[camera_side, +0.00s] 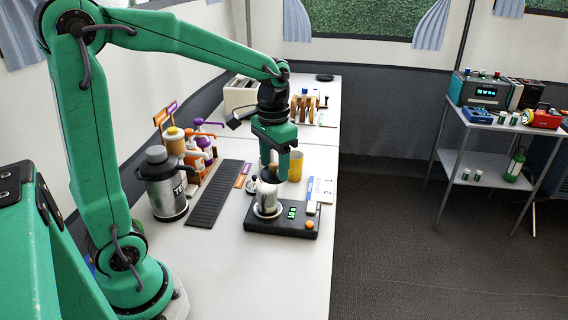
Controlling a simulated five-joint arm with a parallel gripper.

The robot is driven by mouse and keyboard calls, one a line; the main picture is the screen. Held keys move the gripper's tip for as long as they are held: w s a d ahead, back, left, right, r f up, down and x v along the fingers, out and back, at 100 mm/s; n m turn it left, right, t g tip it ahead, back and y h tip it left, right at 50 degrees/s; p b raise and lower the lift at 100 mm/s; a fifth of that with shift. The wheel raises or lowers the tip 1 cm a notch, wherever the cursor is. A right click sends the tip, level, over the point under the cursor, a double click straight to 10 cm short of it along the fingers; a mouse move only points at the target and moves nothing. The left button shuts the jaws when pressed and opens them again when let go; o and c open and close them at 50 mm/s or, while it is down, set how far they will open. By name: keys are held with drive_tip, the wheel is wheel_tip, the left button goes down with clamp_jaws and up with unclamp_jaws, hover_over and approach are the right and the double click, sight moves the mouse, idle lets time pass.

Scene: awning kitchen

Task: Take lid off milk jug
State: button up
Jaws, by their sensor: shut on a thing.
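The milk jug (266,200) is a small, pale metallic vessel standing upright on a dark scale-like base (262,226). My gripper (271,174) points down right over the jug's top, with its jaws shut on the lid. The lid is mostly hidden by the jaws, and I cannot tell whether it still touches the jug's rim.
A yellow cup (295,166) stands just behind my gripper. A steel flask (164,185), a black slatted strip (216,194) and several bottles (202,146) are to the left. A white card (321,189) stands at the right. The front of the white table (240,275) is clear.

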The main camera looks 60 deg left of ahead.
drive_tip(key=s+d+r, duration=0.1)
drive_tip(key=d+r, duration=0.2)
drive_tip(key=d, duration=0.2)
drive_tip(key=shift+s, duration=0.2)
idle(0.5)
drive_tip(key=w+a+f, duration=0.5)
drive_tip(key=w+f, duration=0.6)
drive_tip(key=shift+w+a, duration=0.25)
drive_tip(key=shift+w, duration=0.15)
drive_tip(key=shift+f, duration=0.15)
hover_over(289, 193)
wheel_tip(289, 193, down, 7)
drive_tip(key=shift+r, duration=0.1)
drive_tip(key=shift+f, duration=2.1)
drive_tip(key=shift+f, duration=0.1)
